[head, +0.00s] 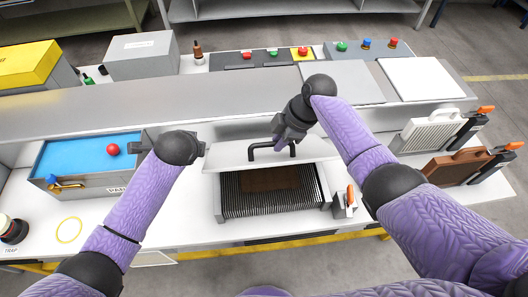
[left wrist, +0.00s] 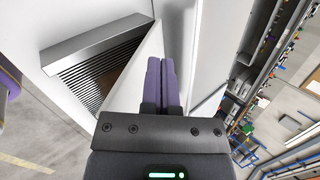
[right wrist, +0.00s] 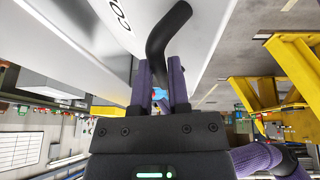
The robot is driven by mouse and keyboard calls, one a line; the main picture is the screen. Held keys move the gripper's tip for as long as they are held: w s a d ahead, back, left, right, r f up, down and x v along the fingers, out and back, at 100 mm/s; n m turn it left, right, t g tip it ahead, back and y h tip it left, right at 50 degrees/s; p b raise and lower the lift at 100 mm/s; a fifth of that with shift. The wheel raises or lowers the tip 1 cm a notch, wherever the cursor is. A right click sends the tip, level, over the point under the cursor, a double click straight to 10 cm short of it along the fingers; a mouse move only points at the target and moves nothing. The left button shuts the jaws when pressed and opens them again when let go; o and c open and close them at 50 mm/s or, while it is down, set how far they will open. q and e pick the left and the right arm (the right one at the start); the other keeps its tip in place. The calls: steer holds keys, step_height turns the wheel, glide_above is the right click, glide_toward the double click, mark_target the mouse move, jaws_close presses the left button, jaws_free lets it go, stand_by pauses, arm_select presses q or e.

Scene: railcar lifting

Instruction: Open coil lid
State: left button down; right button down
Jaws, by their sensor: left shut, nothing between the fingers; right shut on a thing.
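The coil lid is a white panel (head: 228,156) with a black bar handle (head: 262,148). It is raised and tilted above the coil box, and dark fins (head: 235,200) show through the opening in front of it. My right gripper (head: 281,138) is shut on the handle; the right wrist view shows the bent black handle (right wrist: 166,35) between the fingers and the white lid with lettering (right wrist: 112,18). My left gripper (head: 203,150) is shut and empty at the lid's left end. In the left wrist view its closed fingers (left wrist: 162,65) are close to white panels; contact is unclear.
A small orange-tipped latch (head: 349,197) stands right of the coil opening. A white vented panel (head: 430,132) and a brown panel (head: 455,168) stand right. A grey ledge (head: 200,100) runs behind the lid.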

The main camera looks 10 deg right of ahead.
mark_target(263, 162)
arm_select(q)
steer(key=s+d+r+m, duration=0.1)
steer(key=d+m, duration=0.1)
steer(key=d+r+m, duration=0.1)
steer(key=d+m, duration=0.1)
steer(key=d, duration=0.1)
steer(key=s+d+r+m, duration=0.1)
steer(key=d+m, duration=0.1)
steer(key=d, duration=0.1)
steer(key=shift+s+d+r+h, duration=0.25)
steer(key=shift+s+r+h, duration=0.1)
steer(key=shift+h, duration=0.05)
arm_select(e)
steer(key=shift+f, duration=0.1)
arm_select(q)
steer(key=s+d+r+m+g, duration=0.1)
steer(key=s+d+r+m, duration=0.4)
steer(key=s+d+m, duration=0.4)
steer(key=shift+m, duration=0.5)
steer(key=x, duration=0.7)
steer(key=w+a+x, duration=0.1)
steer(key=x, duration=0.3)
steer(key=shift+r, duration=0.3)
steer(key=shift+w, duration=0.1)
